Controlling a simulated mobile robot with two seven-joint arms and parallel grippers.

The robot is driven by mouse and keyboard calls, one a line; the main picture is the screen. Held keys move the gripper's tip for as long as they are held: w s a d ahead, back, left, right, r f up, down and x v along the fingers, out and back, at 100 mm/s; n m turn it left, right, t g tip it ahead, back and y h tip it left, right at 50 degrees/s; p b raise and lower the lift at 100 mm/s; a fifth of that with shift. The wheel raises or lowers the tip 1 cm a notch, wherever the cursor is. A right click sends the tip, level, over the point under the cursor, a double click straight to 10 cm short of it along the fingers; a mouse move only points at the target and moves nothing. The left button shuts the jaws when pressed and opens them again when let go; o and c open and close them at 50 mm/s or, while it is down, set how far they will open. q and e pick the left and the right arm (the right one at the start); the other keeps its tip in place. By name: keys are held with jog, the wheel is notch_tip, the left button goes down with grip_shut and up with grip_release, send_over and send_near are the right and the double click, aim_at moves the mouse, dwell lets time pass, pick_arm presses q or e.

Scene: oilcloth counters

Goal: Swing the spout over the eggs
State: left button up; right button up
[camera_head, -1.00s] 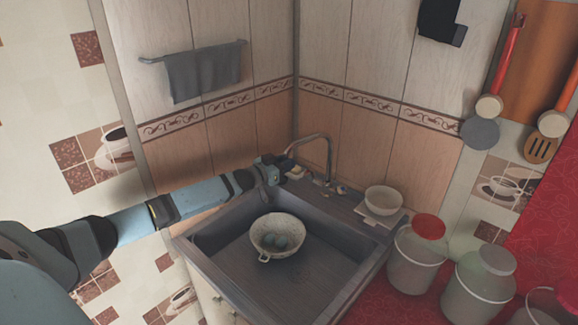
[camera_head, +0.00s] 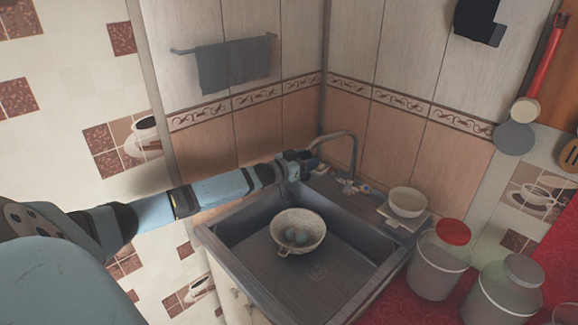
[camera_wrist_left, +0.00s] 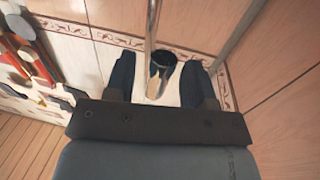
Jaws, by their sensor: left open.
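The spout (camera_head: 337,134) is a thin grey metal pipe that rises behind the sink and arches left. Its free end is beside my left gripper (camera_head: 302,162), at the back left of the sink. In the left wrist view a thin metal pipe, apparently the spout (camera_wrist_left: 151,28), runs down toward the gap of my left gripper (camera_wrist_left: 158,84). The two dark fingers are apart; I cannot tell whether they touch the pipe. The eggs (camera_head: 300,236), bluish grey, lie in a pale speckled bowl (camera_head: 286,217) inside the sink, in front of the gripper. My right gripper is out of view.
The grey sink (camera_head: 345,284) sits in the tiled corner. A white bowl (camera_head: 407,203) stands at its right back edge. Lidded jars (camera_head: 437,266) stand on the red counter at right. A grey towel (camera_head: 235,64) hangs on the back wall.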

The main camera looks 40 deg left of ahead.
pick_arm(q)
jog(key=b+v, duration=0.1)
jog(key=v, duration=1.1)
jog(key=shift+s, duration=0.4)
jog(key=shift+a+r, duration=0.1)
